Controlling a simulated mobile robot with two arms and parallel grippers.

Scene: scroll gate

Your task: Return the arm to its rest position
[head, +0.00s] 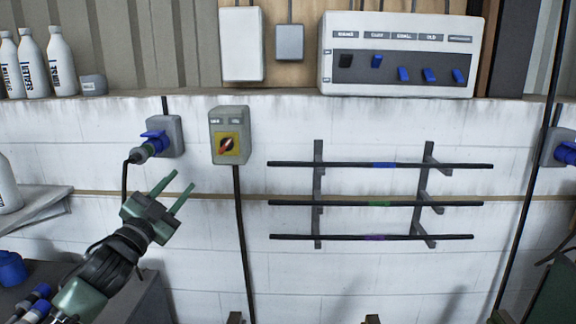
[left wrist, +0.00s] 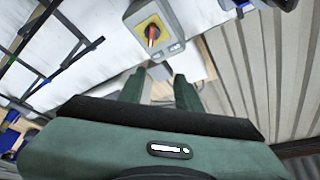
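My left gripper (head: 183,180) comes in from the lower left in the head view, with its two green fingers spread apart and nothing between them. It is in front of the white wall, below and left of the grey switch box (head: 230,150) with its red rotary knob on a yellow plate. In the left wrist view the fingers (left wrist: 160,88) are apart, and the switch box (left wrist: 152,28) shows beyond them. My right gripper is not in view.
A rack (head: 380,202) with three dark rods is on the wall to the right. A blue plug (head: 155,143) with a black cable sits in a wall socket near my left gripper. A switch panel (head: 400,55) and white bottles (head: 62,62) stand on the ledge above.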

